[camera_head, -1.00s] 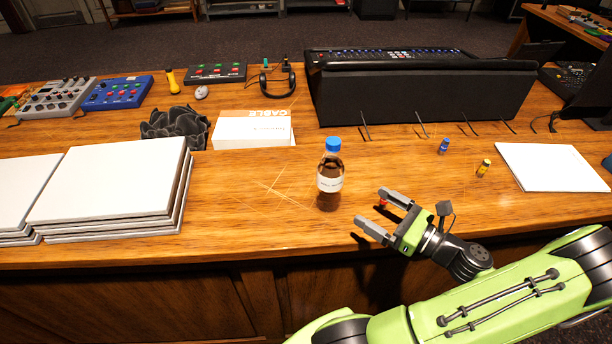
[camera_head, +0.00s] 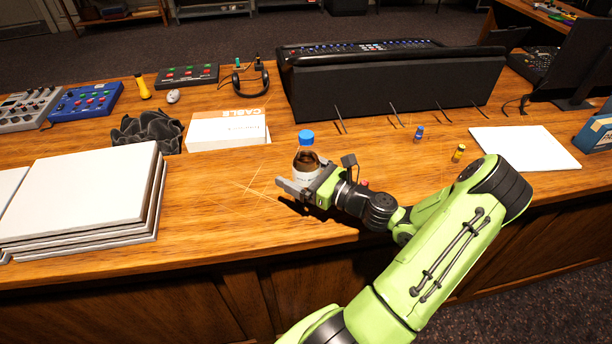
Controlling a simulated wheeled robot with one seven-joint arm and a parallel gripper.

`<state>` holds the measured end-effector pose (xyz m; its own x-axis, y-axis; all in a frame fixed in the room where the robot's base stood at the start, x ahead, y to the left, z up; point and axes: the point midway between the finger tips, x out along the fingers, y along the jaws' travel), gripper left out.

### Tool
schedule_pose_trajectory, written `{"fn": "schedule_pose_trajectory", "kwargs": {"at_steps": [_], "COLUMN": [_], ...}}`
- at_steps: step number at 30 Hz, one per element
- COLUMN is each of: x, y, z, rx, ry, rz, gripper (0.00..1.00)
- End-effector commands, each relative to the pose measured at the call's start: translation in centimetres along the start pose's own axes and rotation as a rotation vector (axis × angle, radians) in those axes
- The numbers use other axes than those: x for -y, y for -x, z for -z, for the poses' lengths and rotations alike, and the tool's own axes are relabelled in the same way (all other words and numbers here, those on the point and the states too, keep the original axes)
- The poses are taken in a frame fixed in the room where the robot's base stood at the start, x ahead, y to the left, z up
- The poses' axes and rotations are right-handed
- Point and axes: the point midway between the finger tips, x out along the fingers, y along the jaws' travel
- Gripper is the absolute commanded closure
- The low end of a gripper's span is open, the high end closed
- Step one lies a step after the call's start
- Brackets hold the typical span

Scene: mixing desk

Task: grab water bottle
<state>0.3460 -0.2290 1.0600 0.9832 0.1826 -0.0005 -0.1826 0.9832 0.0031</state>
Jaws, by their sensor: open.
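The water bottle (camera_head: 306,159) stands upright on the wooden desk, with a blue cap, dark contents and a white label. My gripper (camera_head: 289,183) is at the bottle from the right and front, its jaws open. The near finger crosses in front of the bottle's lower part and hides it. The far finger is mostly hidden behind the bottle, so I cannot tell whether either finger touches it.
A stack of white panels (camera_head: 80,190) is at left. The mixing desk (camera_head: 390,90) stands behind.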

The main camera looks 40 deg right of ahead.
Motion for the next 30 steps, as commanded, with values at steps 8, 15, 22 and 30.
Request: {"fn": "schedule_pose_trajectory", "kwargs": {"at_steps": [8,15,22,30], "x": [0.0,0.0,0.0,0.0], "y": [0.1,0.1,0.1,0.1], "z": [0.0,0.0,-0.1,-4.2], "rx": [0.0,0.0,0.003,0.001], "ry": [0.0,0.0,0.0,0.008], "rz": [0.0,0.0,0.0,0.0], "gripper": [0.34,0.71,0.83,0.83]}}
